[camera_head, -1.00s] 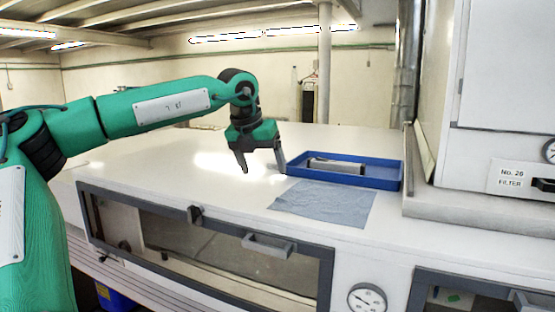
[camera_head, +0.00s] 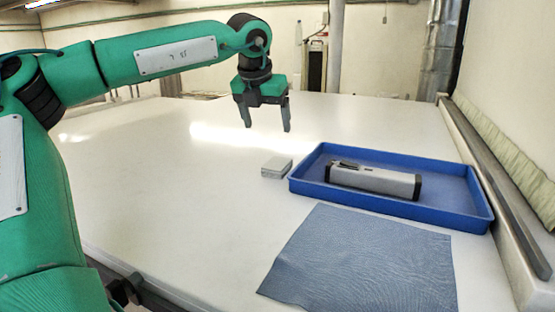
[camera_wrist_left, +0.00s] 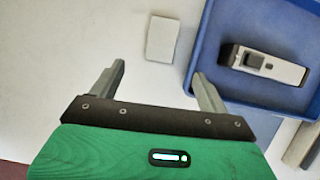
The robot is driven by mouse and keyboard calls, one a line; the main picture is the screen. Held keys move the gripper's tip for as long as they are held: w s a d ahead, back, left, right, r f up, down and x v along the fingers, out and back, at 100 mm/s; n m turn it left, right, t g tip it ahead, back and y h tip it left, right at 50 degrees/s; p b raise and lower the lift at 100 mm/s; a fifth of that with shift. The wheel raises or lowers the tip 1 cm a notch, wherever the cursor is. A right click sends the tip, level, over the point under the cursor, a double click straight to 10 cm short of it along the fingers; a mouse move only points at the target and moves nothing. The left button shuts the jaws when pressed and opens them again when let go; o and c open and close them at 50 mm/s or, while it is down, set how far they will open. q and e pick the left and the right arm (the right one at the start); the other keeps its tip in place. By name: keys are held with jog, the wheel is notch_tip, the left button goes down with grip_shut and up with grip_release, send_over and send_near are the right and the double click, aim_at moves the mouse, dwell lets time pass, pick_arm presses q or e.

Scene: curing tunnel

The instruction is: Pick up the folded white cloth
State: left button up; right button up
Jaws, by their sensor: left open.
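The folded white cloth (camera_head: 277,167) is a small, pale, flat block. It lies on the white worktop just left of the blue tray, apart from or barely beside the tray's wall. It also shows in the left wrist view (camera_wrist_left: 161,39), beyond the fingertips. My left gripper (camera_head: 267,127) is open and empty, fingers pointing down, above the worktop on the far side of the cloth in the head picture. In the left wrist view its fingers (camera_wrist_left: 158,72) are spread wide with nothing between them. My right gripper is not in view.
A blue tray (camera_head: 455,213) holds a grey-and-black device (camera_head: 372,181). A flat blue-grey cloth (camera_head: 365,262) lies in front of the tray. A raised ledge (camera_head: 487,170) runs along the right. The worktop (camera_head: 180,190) to the left is clear.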

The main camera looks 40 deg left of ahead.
pick_arm(q)
jog(key=p, duration=0.2)
send_over(276, 164)
jog(key=s, duration=0.2)
jog(key=f, duration=0.7)
jog(key=shift+s+d, duration=0.15)
jog(key=shift+d, duration=0.15)
jog(key=shift+f, duration=0.15)
jog(key=shift+p, duration=0.3)
jog(key=shift+d+f, duration=0.1)
jog(key=shift+d, duration=0.05)
jog(key=shift+f+p, duration=0.25)
jog(key=shift+p, duration=0.3)
jog(key=p+x, duration=0.1)
jog(key=x, duration=0.2)
jog(key=shift+w+p, duration=0.25)
jog(key=shift+p, duration=0.15)
jog(key=shift+w+f, duration=0.1)
jog(key=shift+f, duration=0.4)
jog(key=shift+w+f, duration=0.1)
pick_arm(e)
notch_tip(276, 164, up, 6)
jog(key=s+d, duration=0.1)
pick_arm(q)
jog(key=shift+c, duration=0.5)
